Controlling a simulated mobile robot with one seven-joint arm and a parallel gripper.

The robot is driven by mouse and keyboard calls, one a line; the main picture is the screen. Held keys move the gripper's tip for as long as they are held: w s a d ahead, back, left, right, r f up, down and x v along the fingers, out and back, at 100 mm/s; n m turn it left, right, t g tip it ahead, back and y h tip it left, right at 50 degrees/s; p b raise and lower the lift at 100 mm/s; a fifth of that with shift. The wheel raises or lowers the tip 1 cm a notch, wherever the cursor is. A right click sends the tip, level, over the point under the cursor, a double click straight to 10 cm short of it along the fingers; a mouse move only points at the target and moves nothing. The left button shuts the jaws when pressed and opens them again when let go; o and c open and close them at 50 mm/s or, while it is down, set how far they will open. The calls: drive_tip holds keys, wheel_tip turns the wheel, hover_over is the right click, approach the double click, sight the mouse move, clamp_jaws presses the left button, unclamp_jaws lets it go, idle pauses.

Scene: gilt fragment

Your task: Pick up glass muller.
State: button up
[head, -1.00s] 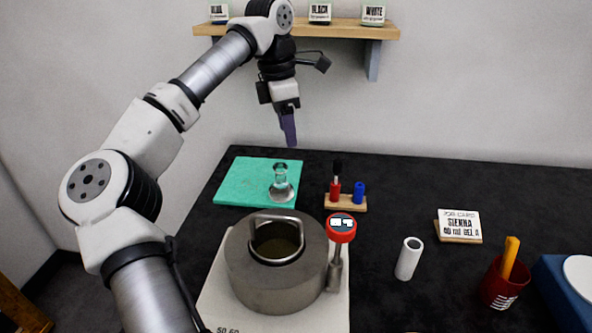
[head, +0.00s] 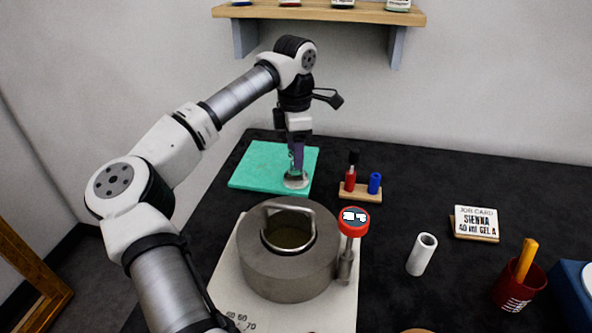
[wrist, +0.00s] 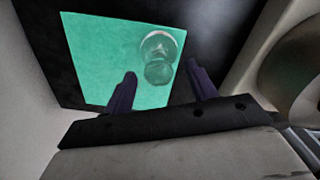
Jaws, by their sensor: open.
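The glass muller (head: 296,181) is clear glass with a wide round base and a narrower grip on top. It stands on the green mat (head: 262,167) near the mat's right side. In the wrist view the muller (wrist: 158,58) lies ahead of and between the fingers. My gripper (head: 298,160) is above it, pointing down, its purple fingers overlapping the muller's upper part in the head view. In the wrist view my gripper (wrist: 160,82) is open, with nothing visibly held. Whether a finger touches the glass cannot be told.
A wooden holder (head: 360,193) with a red and a blue piece stands right of the mat. A heavy grey metal pot (head: 288,275) with a handle and a red-topped post (head: 353,222) stand in front. A white cylinder (head: 421,254) is farther right. A shelf (head: 320,12) hangs behind.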

drive_tip(key=shift+w+d+f, duration=0.1)
drive_tip(key=shift+f, duration=1.65)
drive_tip(key=c, duration=1.2)
drive_tip(key=shift+c, duration=0.2)
wheel_tip(320, 180, up, 20)
